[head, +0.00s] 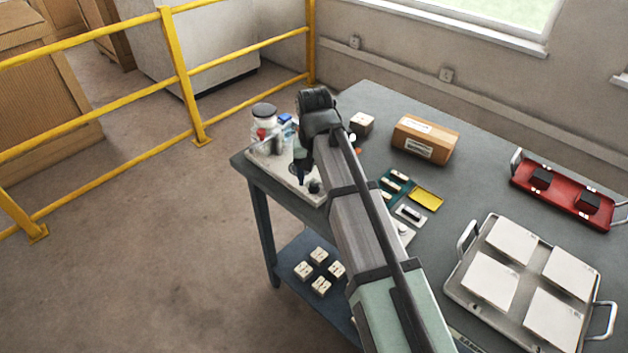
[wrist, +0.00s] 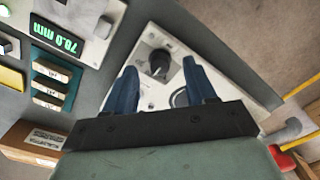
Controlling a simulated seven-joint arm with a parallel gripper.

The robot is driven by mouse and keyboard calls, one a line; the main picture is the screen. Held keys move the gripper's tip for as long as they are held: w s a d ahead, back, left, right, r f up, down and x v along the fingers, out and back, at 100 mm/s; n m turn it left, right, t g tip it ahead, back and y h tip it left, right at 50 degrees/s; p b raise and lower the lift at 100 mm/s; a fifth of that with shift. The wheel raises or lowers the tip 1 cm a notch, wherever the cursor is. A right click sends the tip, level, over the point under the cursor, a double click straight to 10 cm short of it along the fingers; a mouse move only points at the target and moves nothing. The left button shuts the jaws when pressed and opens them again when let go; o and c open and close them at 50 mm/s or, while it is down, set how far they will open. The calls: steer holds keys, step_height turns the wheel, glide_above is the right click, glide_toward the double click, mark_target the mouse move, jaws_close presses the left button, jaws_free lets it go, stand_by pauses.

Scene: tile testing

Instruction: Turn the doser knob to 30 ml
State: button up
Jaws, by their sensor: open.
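The doser is a pale panel (head: 272,172) at the near left corner of the table, mostly hidden behind my arm in the head view. In the wrist view its black knob (wrist: 159,63) with a light pointer mark stands on the pale plate (wrist: 150,38). Small scale marks around the knob are too small to read. My gripper (wrist: 163,72) is open and empty, its two blue fingers either side of the knob in the picture; contact cannot be told. In the head view my gripper (head: 300,172) points down over the panel.
A green digital display (wrist: 55,37) shows in the wrist view. A yellow railing (head: 183,85) stands left.

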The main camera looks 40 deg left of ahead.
steer(key=shift+f, duration=1.05)
jaws_close()
